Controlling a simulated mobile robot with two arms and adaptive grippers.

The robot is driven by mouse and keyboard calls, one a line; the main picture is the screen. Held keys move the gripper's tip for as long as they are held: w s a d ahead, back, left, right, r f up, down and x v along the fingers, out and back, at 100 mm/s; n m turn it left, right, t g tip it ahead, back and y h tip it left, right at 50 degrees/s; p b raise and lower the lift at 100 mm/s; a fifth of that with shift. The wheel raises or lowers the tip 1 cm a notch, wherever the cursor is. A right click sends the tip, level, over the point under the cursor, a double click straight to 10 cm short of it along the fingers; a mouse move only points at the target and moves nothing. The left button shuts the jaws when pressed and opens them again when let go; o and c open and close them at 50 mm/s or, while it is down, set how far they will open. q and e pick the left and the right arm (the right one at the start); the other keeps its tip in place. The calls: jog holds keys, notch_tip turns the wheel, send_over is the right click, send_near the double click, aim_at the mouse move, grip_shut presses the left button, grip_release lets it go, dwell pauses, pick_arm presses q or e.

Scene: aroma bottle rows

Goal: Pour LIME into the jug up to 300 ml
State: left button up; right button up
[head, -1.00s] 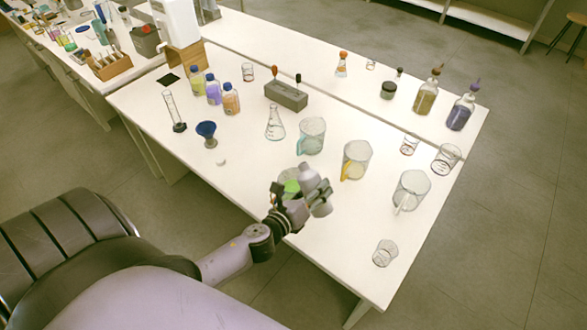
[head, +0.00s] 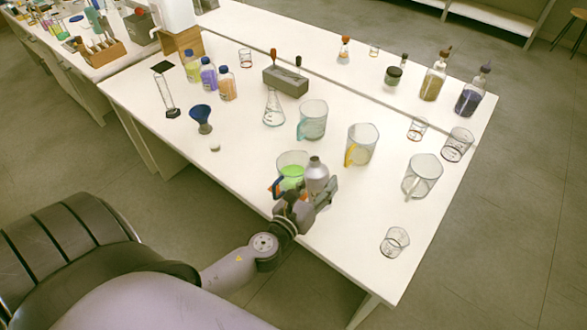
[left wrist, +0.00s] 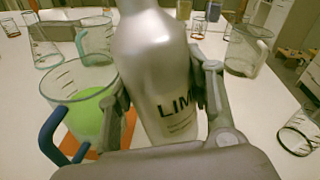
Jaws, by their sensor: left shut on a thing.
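The silver bottle (head: 316,177), with "LIM" showing on its side in the left wrist view (left wrist: 160,75), stands nearly upright in my left gripper (head: 311,197), which is shut on it. A clear jug (head: 291,158) with a blue handle and bright green liquid is just left of the bottle. In the left wrist view the jug (left wrist: 68,88) shows scale marks, but I cannot read the level. An orange patch shows under the jug. The bottle's mouth is out of the left wrist view. My right gripper is not in view.
A teal-handled jug (head: 312,121), a yellow-handled jug (head: 361,146) and a clear jug (head: 422,177) stand behind and to the right. A small beaker (head: 394,241) is near the front right edge. A blue funnel (head: 201,115) stands at left. The front left tabletop is clear.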

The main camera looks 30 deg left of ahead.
pick_arm(q)
jog(key=shift+f+b, duration=0.3)
jog(key=shift+b, duration=0.05)
jog(key=shift+m, duration=0.3)
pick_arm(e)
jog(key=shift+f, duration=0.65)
pick_arm(q)
jog(key=shift+r, duration=0.1)
jog(key=f+m+t+b, duration=0.1)
jog(key=f+b, duration=0.2)
jog(key=b, duration=0.2)
jog(key=shift+d+f, duration=0.15)
jog(key=shift+d, duration=0.05)
jog(key=shift+s+f+m+b, duration=0.1)
jog(key=shift+f+m+b, duration=0.15)
jog(key=shift+m+b, duration=0.3)
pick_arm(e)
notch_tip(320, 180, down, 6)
pick_arm(q)
jog(key=shift+d+r, duration=0.1)
jog(key=shift+r, duration=0.05)
